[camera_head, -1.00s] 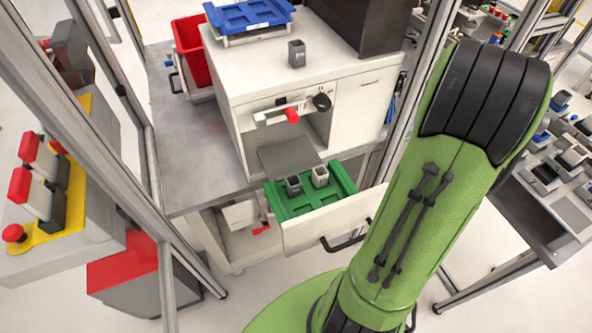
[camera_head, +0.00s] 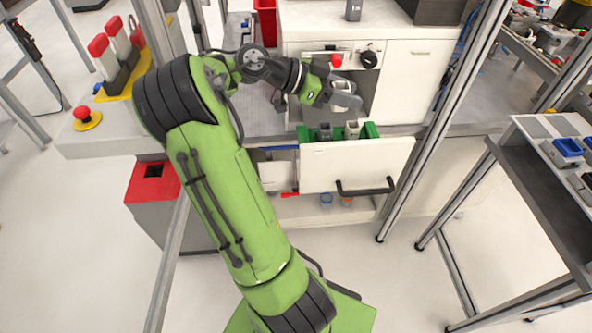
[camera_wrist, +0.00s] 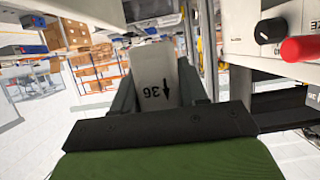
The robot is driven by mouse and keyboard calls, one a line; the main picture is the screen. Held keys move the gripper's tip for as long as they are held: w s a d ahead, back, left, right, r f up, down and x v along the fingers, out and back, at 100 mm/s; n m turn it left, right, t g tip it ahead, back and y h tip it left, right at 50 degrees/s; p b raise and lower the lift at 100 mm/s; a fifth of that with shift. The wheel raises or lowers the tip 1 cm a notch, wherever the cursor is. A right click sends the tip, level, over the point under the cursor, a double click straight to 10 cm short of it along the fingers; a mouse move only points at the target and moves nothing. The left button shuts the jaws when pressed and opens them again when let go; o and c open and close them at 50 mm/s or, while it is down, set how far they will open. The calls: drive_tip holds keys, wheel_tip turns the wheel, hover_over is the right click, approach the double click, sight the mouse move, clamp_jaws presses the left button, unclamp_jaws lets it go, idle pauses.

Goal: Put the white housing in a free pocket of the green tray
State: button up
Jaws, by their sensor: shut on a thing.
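My gripper (camera_head: 345,98) is above and just behind the front of the open drawer, over the green tray. In the wrist view, its fingers are shut on the white housing (camera_wrist: 157,80), which shows an upside-down "36" and an arrow. The green tray (camera_head: 371,130) sits in the drawer, mostly hidden behind the drawer front. A dark grey housing (camera_head: 324,132) and a light grey housing (camera_head: 352,129) stand in it. The tray's other pockets are hidden now.
The white drawer front (camera_head: 357,166) has a dark handle (camera_head: 366,188). Above it are a red knob (camera_head: 336,60) and a black dial (camera_head: 368,59). A dark grey block (camera_head: 353,10) stands on the cabinet top. A metal post (camera_head: 440,125) rises right of the drawer.

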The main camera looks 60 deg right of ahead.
drive_tip(key=f+b, duration=0.2)
drive_tip(key=f, duration=0.7)
drive_tip(key=f+b, duration=0.2)
drive_tip(key=f, duration=0.7)
drive_tip(key=shift+w+a+b, duration=0.2)
drive_tip(key=shift+b, duration=0.2)
drive_tip(key=shift+f, duration=0.1)
drive_tip(key=o, duration=1)
drive_tip(key=shift+o, duration=0.2)
drive_tip(key=shift+w+a+r, duration=0.1)
drive_tip(key=shift+w+r, duration=0.15)
drive_tip(key=p+v, duration=0.1)
drive_tip(key=v, duration=0.6)
